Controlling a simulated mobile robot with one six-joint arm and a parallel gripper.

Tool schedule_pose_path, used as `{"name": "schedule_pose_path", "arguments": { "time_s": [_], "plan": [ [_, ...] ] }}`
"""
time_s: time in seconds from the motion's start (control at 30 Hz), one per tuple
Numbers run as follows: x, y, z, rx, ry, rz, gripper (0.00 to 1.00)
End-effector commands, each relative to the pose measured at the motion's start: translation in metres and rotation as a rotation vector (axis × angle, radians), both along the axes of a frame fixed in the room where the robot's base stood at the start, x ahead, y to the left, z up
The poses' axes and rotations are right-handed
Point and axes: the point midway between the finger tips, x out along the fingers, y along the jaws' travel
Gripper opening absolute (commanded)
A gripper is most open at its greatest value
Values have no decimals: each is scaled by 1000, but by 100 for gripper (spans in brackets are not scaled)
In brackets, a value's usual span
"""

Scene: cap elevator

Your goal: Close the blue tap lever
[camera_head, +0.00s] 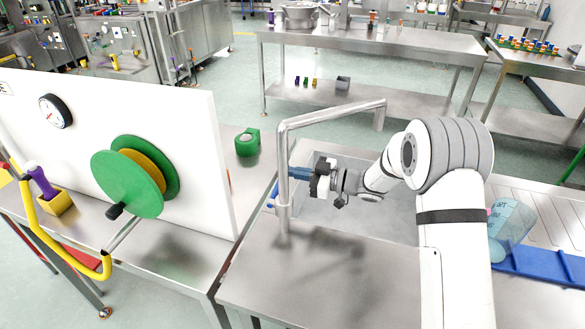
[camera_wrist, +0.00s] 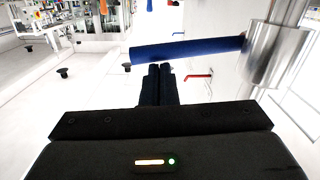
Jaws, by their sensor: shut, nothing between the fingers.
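The blue tap lever (camera_wrist: 185,50) is a round blue bar in the wrist view. It runs leftward from the metal tap body (camera_wrist: 275,55) and lies across, just beyond my fingertips. My gripper (camera_wrist: 160,70) is shut and empty, its dark fingers pointing at the lever's left half. I cannot tell whether they touch it. In the head view, the tall bent metal tap (camera_head: 283,165) stands at the sink's left side, with my gripper (camera_head: 311,176) beside its post. Blue shows between the post and my gripper; lever and fingers are hard to tell apart there.
The sink basin (camera_head: 385,218) lies under my arm. A translucent bluish container (camera_head: 508,222) and a blue tray (camera_head: 545,265) are at the right. A white panel with a green reel (camera_head: 127,184) stands at the left. The front counter is clear.

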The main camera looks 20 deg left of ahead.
Motion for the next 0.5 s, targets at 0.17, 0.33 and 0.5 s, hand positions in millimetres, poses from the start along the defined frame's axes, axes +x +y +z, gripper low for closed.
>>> {"name": "schedule_pose_path", "arguments": {
  "time_s": [0.17,0.33,0.5],
  "plan": [
    [0,4,-10,-1,16,8,0],
    [-1,6,-14,-1,15,11,0],
    [-1,7,-14,-1,15,13,0]
  ]
}}
